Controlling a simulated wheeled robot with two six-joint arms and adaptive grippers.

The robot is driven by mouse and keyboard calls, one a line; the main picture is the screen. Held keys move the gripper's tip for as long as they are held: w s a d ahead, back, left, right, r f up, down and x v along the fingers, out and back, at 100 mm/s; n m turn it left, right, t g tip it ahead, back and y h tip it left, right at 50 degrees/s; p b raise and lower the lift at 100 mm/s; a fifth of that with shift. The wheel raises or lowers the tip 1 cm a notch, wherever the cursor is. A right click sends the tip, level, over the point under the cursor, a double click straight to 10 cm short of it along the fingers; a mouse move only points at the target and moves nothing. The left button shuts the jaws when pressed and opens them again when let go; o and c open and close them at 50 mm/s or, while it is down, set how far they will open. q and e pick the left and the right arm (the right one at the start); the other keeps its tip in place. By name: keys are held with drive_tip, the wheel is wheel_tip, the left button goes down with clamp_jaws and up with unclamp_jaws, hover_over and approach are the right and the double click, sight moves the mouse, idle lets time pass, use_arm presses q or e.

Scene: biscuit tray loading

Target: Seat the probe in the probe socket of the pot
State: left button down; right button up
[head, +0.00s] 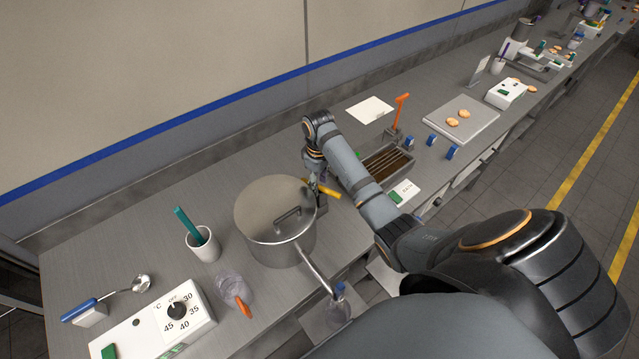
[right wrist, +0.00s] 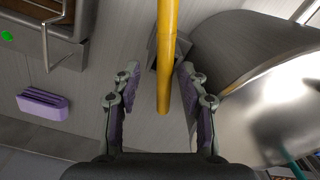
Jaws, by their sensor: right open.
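The steel pot (head: 262,246), with a lid and a lid handle, stands on the bench; it also shows at the right of the right wrist view (right wrist: 265,95). I cannot make out its probe socket. A yellow rod (head: 322,188), which looks like the probe, is just right of the pot by a dark block (head: 321,205). In the right wrist view the rod (right wrist: 166,50) runs between my right gripper's fingers. My right gripper (right wrist: 158,88) is open, one finger on each side of the rod, with gaps showing. My left gripper is out of view.
A white cup (head: 203,246), a jug with an orange handle (head: 233,287) and a dial box (head: 190,310) stand left of the pot. A grey tray (head: 407,172) with brown slats is to the right. A small purple block (right wrist: 43,104) lies near my right gripper.

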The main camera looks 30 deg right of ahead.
drive_tip(key=shift+s+a+r, duration=0.25)
drive_tip(key=shift+s+r, duration=0.1)
drive_tip(key=shift+s, duration=0.2)
drive_tip(key=c, duration=0.6)
drive_tip(key=shift+w+d+f, duration=0.1)
drive_tip(key=shift+w, duration=0.05)
clamp_jaws()
